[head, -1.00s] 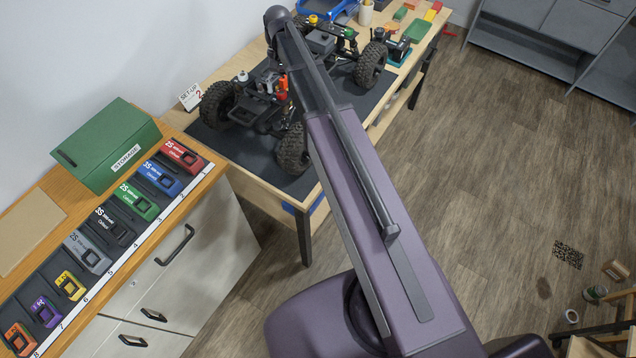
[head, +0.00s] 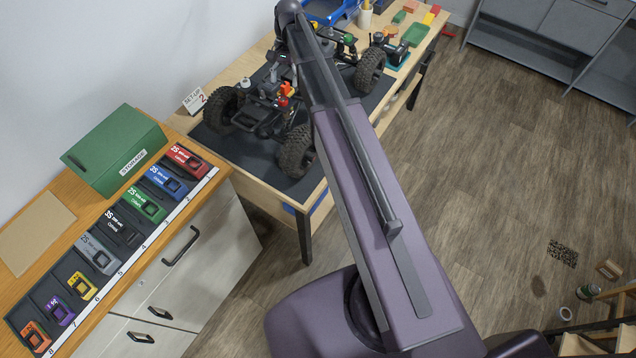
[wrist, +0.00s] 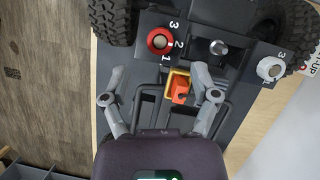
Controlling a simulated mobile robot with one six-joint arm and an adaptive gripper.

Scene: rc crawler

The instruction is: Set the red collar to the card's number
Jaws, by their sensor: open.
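The red collar (wrist: 160,41) is a red ring around a pale centre on the crawler (head: 300,160), with the numbers 1, 2 and 3 printed along its right side in the wrist view. I cannot make out which number it points to. The set-up card (head: 195,100) stands on the bench behind the crawler and reads 2. My gripper (wrist: 158,73) is open and empty, its two grey fingers spread below the red collar in the wrist view and apart from it.
An orange-yellow part (wrist: 177,86) lies between and beyond my fingers. A grey collar (wrist: 270,68) marked 3 sits at the right, by a wheel. Black wheels flank the work area. A green storage box (head: 115,150) and several coloured battery packs occupy the left counter.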

